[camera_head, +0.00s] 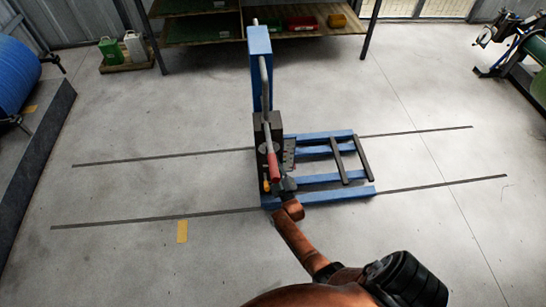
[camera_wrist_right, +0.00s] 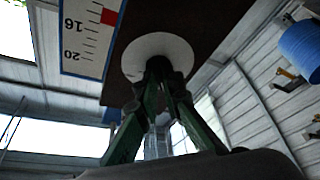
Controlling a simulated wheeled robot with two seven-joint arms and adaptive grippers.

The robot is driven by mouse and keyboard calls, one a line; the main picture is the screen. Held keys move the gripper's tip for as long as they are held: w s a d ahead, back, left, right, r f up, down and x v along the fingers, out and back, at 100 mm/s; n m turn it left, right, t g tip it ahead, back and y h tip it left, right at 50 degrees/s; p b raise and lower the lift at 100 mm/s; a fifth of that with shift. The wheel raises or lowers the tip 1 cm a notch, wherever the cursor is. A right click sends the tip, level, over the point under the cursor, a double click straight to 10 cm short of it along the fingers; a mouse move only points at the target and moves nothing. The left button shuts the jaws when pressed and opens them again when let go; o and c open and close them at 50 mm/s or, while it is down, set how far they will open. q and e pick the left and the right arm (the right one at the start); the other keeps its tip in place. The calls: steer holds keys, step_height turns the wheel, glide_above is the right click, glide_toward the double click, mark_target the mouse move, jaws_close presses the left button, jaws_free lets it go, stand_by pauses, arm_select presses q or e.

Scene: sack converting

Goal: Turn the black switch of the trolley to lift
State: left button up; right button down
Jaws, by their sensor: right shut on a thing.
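My left gripper is not in view.
A scale plate (camera_wrist_right: 90,35) with a red mark is beside the disc. The trolley's low blue forks (camera_head: 325,195) extend right. Two dark floor rails (camera_head: 150,220) run past it. A shelf (camera_head: 200,30) stands behind.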

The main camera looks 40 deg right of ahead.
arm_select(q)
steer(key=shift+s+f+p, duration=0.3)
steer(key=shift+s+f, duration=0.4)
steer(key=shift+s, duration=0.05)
arm_select(e)
steer(key=shift+a+n+y, duration=0.1)
steer(key=shift+n+y, duration=0.3)
steer(key=shift+n, duration=0.4)
steer(key=c, duration=2.1)
jaws_free()
steer(key=v, duration=1.2)
